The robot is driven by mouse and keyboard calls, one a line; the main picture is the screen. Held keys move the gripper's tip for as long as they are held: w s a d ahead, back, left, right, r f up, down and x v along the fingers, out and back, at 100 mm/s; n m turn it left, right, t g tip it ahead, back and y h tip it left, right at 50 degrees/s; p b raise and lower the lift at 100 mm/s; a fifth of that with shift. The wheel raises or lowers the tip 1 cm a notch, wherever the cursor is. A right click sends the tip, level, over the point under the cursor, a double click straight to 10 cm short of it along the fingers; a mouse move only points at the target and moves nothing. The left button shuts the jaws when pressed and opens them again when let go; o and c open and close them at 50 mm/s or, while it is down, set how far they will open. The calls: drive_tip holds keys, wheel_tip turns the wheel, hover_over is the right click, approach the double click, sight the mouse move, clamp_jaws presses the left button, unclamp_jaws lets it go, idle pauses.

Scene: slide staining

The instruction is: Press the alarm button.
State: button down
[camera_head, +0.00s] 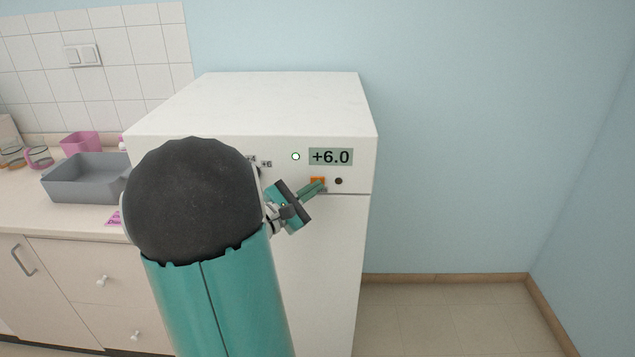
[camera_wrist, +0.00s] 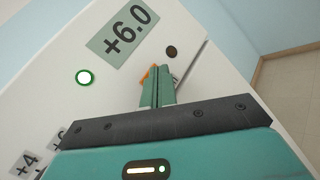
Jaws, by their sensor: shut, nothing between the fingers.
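A white fridge-like cabinet (camera_head: 330,240) has a panel on its upper front with a "+6.0" display (camera_head: 331,157). Below the display is an orange square button (camera_head: 317,181), which also shows as an orange edge in the wrist view (camera_wrist: 149,74). My gripper (camera_head: 320,186) is shut and empty. Its green fingertips are at the orange button and cover part of it. In the wrist view the fingertips (camera_wrist: 158,72) overlap the button's lower part; I cannot tell whether they touch it.
A round white light with a green rim (camera_wrist: 85,77) and a dark round knob (camera_head: 339,181) are near the button. A counter (camera_head: 75,215) with a grey tray (camera_head: 85,185) and a pink container (camera_head: 80,143) stands at left. Open floor (camera_head: 450,315) lies at right.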

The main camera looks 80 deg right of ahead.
idle(0.4)
drive_tip(key=shift+s+a, duration=0.15)
drive_tip(key=shift+a, duration=0.55)
drive_tip(key=shift+a, duration=0.1)
drive_tip(key=a, duration=0.2)
drive_tip(key=s+a, duration=0.1)
drive_tip(key=a, duration=0.1)
drive_tip(key=shift+a, duration=0.35)
idle(0.6)
